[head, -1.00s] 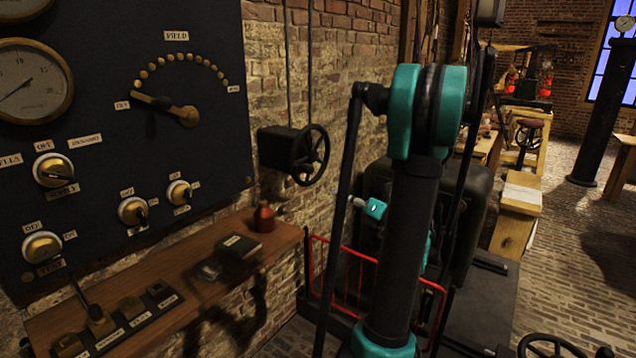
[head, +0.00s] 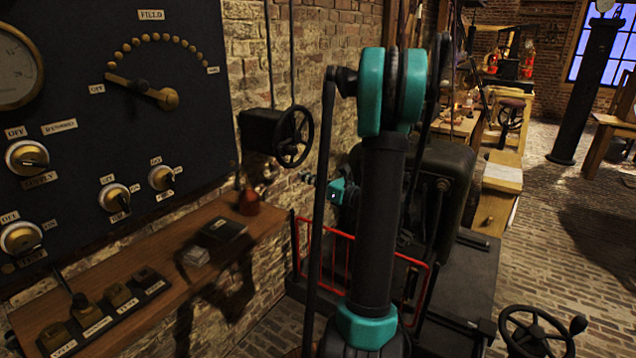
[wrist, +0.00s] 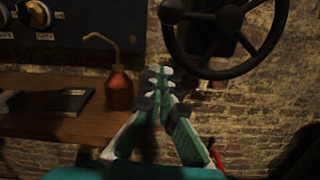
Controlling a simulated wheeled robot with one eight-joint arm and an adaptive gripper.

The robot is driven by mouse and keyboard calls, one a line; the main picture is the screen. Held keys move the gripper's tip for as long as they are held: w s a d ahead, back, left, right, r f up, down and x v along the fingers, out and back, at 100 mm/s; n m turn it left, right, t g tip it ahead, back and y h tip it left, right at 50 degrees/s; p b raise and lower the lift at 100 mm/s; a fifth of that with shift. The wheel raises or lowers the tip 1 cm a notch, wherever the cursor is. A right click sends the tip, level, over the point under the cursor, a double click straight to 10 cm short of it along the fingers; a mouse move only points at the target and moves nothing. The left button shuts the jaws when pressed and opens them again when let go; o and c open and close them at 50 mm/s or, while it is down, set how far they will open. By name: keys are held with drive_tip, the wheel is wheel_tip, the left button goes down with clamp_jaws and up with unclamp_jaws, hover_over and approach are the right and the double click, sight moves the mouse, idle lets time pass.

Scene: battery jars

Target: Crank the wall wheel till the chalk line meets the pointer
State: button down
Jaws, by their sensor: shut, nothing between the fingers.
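The wall wheel (head: 293,137) is a black spoked handwheel on a dark box fixed to the brick wall, right of the switch panel. It also shows at the top right of the wrist view (wrist: 226,72). My gripper (wrist: 158,74) is shut and empty, its fingertips together, just below and left of the wheel's rim in that view. In the head view my gripper (head: 309,179) is small, below and right of the wheel, and partly hidden by my arm. I cannot make out the chalk line or the pointer.
A wooden shelf (head: 190,238) under the panel (head: 95,100) holds a red oil can (head: 249,203), a dark book (head: 223,229) and switches. A red railing (head: 335,255) stands below the wheel. Another handwheel (head: 535,332) is at lower right. Brick floor lies open at right.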

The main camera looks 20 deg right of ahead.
drive_tip(key=shift+w+a+r, duration=0.2)
drive_tip(key=shift+w+r, duration=0.15)
drive_tip(key=shift+r, duration=0.35)
drive_tip(key=shift+w+a+r, duration=0.15)
drive_tip(key=shift+w+r, duration=0.25)
drive_tip(key=shift+r, duration=0.3)
drive_tip(key=shift+w+a+r, duration=0.2)
drive_tip(key=shift+w+r, duration=0.15)
drive_tip(key=shift+r, duration=0.35)
drive_tip(key=shift+r+m, duration=0.5)
drive_tip(key=shift+r, duration=0.3)
